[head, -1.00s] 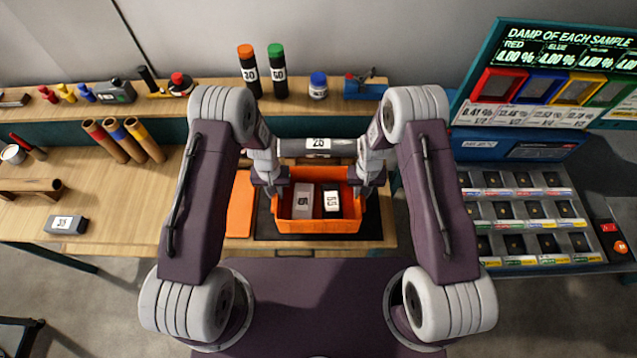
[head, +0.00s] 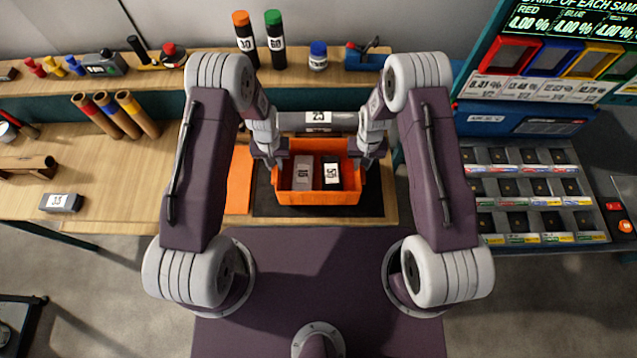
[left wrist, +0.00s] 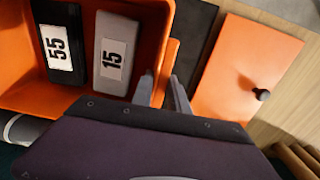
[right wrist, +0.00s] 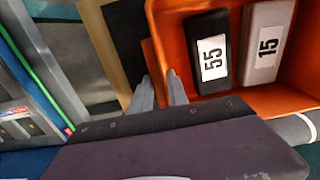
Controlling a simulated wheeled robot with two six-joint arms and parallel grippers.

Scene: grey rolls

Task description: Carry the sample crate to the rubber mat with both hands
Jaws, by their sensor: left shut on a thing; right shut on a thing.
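The orange sample crate (head: 318,198) is at the middle of the bench and holds a grey block marked 15 (head: 303,172) and a black block marked 55 (head: 332,172). The black rubber mat (head: 318,211) shows below and around the crate; I cannot tell whether the crate touches it. My left gripper (head: 272,160) is shut on the crate's left side, also seen in the left wrist view (left wrist: 163,92). My right gripper (head: 369,160) is shut on its right side, also seen in the right wrist view (right wrist: 161,92). The crate looks about level.
An orange panel with a black knob (left wrist: 245,65) lies left of the mat. A grey roll (head: 318,118) lies behind the crate. Brown tubes (head: 115,115) and a small grey block (head: 61,203) are on the left. A sample rack (head: 520,195) stands at the right.

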